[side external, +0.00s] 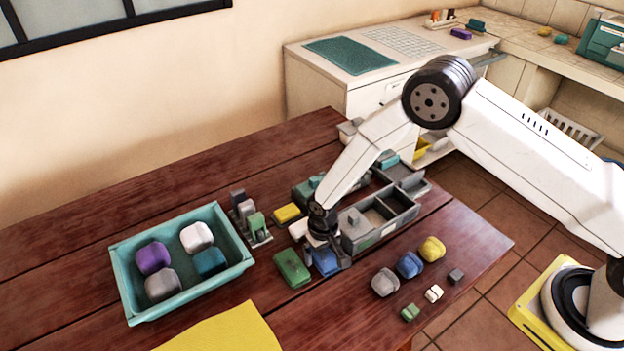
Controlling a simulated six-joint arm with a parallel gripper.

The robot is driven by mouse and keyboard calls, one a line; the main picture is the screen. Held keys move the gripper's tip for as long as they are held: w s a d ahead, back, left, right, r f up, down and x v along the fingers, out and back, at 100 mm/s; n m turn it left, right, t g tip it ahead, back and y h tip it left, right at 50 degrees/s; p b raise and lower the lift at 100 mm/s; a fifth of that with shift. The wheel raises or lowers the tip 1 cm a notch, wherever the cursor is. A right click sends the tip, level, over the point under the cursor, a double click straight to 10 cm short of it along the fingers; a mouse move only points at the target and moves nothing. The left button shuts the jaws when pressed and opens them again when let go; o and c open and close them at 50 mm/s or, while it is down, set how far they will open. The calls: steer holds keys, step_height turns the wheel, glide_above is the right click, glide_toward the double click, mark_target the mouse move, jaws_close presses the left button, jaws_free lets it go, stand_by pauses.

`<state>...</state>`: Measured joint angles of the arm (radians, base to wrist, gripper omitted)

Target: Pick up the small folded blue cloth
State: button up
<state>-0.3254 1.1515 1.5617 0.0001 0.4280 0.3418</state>
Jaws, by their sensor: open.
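A small blue block-like thing (325,264), which looks like the folded blue cloth, lies on the dark red wooden table (200,180) near its middle. My gripper (328,258) is down at it, pointing at the table, with its jaws open. Dark fingers show beside the blue thing; I cannot tell whether they touch it. My gripper hides its top and back. A second, rounder blue item (409,265) lies farther right, apart from my gripper.
A green block (292,269) lies close left of my gripper, and a grey divided box (350,240) close right. A teal tray (127,285) holds several rounded items. A yellow cloth (225,332) lies in front. Grey (385,282) and yellow (432,249) lumps lie right.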

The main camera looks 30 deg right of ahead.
steer(key=shift+f, duration=0.4)
steer(key=shift+c, duration=0.2)
steer(key=c, duration=1)
steer(key=shift+r, duration=0.2)
steer(key=shift+c, duration=0.2)
steer(key=shift+r, duration=0.95)
steer(key=s+r, duration=0.1)
steer(key=r, duration=0.1)
steer(key=s+d+r, duration=0.1)
steer(key=s+r, duration=0.2)
steer(key=r, duration=0.1)
steer(key=shift+s+d+r, duration=0.15)
steer(key=shift+s+r, duration=0.2)
steer(key=s+d+r, duration=0.2)
steer(key=s+r, duration=0.2)
steer(key=s, duration=0.5)
steer(key=shift+d, duration=0.2)
steer(key=shift+w, duration=0.1)
